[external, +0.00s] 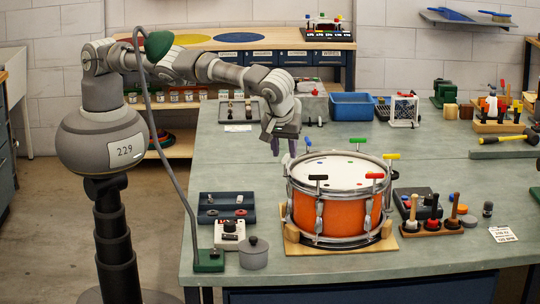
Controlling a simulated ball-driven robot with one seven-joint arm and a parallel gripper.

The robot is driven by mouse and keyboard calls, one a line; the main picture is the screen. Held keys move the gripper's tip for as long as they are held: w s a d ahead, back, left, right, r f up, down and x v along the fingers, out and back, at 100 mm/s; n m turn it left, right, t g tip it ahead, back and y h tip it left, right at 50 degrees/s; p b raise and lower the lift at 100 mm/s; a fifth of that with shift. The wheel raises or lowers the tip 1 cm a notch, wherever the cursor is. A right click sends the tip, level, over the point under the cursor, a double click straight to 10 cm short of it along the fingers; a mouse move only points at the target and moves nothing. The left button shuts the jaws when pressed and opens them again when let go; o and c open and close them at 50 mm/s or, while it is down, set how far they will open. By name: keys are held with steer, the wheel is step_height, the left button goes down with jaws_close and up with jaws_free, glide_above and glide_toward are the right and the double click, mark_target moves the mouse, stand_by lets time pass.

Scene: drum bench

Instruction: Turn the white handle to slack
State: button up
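An orange drum (333,209) with a pale head and metal hoops stands on the bench. T-handles rise around its rim: green (359,141), yellow (391,156), red (374,176) and black (318,177). I cannot clearly pick out the white handle; the far left rim is partly covered by my gripper. My gripper (284,147) points down at the drum's back left edge, with a gap between its fingers. Nothing shows held in it. Whether it touches anything there cannot be told.
The drum sits on a wooden base (291,246). A dark tray (226,207), a white switch box (229,235) and a grey pot (254,253) stand left of it. A mallet rack (432,229) stands right. A blue bin (352,107) is behind. Bare bench lies far left.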

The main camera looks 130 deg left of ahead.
mark_target(284, 159)
step_height(284, 159, up, 8)
steer(key=p, duration=0.7)
steer(key=shift+d+r+p, duration=0.2)
steer(key=shift+r+p, duration=0.05)
steer(key=shift+p, duration=0.15)
